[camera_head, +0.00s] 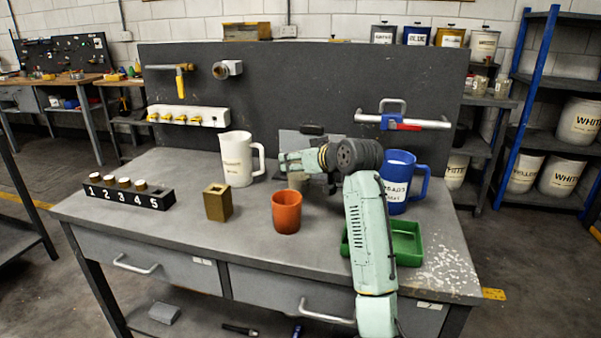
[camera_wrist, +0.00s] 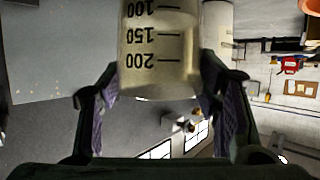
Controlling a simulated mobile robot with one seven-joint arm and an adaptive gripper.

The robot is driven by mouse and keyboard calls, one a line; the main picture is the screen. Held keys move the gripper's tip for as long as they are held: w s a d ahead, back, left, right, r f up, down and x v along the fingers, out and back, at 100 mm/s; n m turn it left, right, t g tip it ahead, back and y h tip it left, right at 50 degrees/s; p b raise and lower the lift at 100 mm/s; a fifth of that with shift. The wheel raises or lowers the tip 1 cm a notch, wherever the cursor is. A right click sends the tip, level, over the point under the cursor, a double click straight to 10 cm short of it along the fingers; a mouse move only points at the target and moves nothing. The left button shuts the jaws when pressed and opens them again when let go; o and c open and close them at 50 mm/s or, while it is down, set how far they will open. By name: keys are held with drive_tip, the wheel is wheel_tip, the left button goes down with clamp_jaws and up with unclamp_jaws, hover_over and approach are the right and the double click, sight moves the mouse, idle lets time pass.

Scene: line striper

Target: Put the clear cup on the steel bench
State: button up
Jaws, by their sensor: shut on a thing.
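The clear cup (camera_wrist: 160,45) fills the upper middle of the wrist view, with dark marks 100, 150 and 200 upside down in the picture. My gripper (camera_wrist: 158,88) is shut on it, one finger on each side. In the head view, a small part of the cup (camera_head: 298,181) shows below my gripper (camera_head: 297,170), behind the orange cup. The steel bench (camera_head: 170,245) is the grey table in front of me. I cannot tell whether the cup's base touches its top.
An orange cup (camera_head: 287,212), brass block (camera_head: 217,202), white jug (camera_head: 237,158) and numbered rack (camera_head: 130,193) stand on the bench. A blue jug (camera_head: 399,182) and green tray (camera_head: 407,243) are at right, near my arm. The front left top is clear.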

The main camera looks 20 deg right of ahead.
sight(300, 172)
drive_tip(key=shift+f+p, duration=0.3)
drive_tip(key=shift+f, duration=1.5)
drive_tip(key=shift+f, duration=0.1)
drive_tip(key=o, duration=1.4)
drive_tip(key=shift+o, duration=0.2)
drive_tip(key=b+v, duration=0.2)
drive_tip(key=v, duration=1)
drive_tip(key=shift+b, duration=0.35)
